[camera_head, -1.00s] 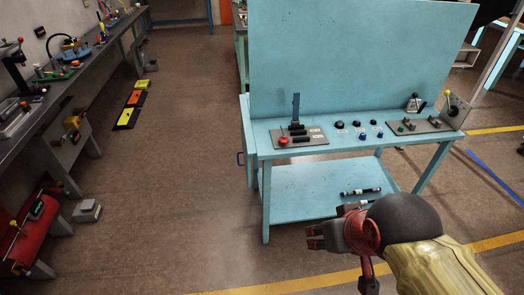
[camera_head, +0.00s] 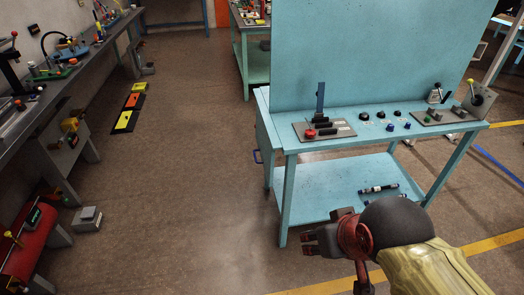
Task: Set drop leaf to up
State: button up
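The drop leaf (camera_head: 267,142) is a light-blue panel that hangs down at the left end of the blue workbench (camera_head: 290,142). A small dark-blue handle (camera_head: 257,156) sticks out from its left side. My gripper (camera_head: 306,243) is at the lower middle, in front of the bench and to the right of the leaf in the picture. It points left and looks empty, apart from the leaf and handle. Its fingers are small and seen from an angle, so I cannot tell how far apart they are.
The bench top carries a panel with a red button (camera_head: 310,134), several knobs and a lever plate (camera_head: 445,115).

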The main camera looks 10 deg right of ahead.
aim_at(267, 155)
jog(key=i+j+z, duration=0.25)
jog(key=i, duration=0.25)
jog(key=i+j+z, duration=0.3)
jog(key=i, duration=0.2)
jog(key=i+l, duration=0.05)
jog(key=l, duration=0.05)
